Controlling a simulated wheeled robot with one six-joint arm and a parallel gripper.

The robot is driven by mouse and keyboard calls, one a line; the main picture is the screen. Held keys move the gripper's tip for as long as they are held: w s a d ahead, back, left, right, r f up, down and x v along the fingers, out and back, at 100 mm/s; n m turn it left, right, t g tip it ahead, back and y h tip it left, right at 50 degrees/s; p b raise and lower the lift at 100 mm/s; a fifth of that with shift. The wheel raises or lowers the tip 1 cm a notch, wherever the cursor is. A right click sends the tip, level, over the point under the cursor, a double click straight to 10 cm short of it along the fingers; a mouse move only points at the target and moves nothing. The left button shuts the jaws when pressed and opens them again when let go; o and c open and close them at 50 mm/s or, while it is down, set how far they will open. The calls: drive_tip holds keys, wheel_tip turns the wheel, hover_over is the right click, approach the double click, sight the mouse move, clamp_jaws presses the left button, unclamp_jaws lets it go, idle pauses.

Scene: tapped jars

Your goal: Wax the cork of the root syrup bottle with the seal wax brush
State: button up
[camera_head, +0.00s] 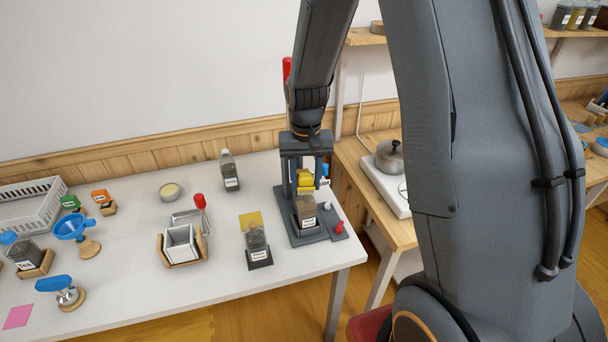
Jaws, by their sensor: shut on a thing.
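My gripper (306,168) points down at the dark press-like stand (304,235) at the table's right end. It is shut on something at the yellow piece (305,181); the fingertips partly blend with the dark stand. A labelled bottle (307,211) stands upright directly below the yellow piece; I cannot tell whether they touch. Another labelled bottle (257,241) stands on a dark pad, and a grey-capped bottle (230,171) stands farther back. The labels are too small to read, so I cannot tell which is root syrup. A red-ended tool (199,202) stands by a square metal container (181,243).
The white table (130,300) has free room at its front. A blue funnel (73,228), a blue-topped tool (60,289), a white basket (30,206) and a round tin (171,191) stand to the left. A pot (390,157) is on the right-hand bench.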

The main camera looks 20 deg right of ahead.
drive_tip(key=shift+s+p, duration=0.5)
drive_tip(key=shift+s, duration=1.05)
drive_tip(key=shift+r+p, duration=0.5)
drive_tip(key=shift+r, duration=3)
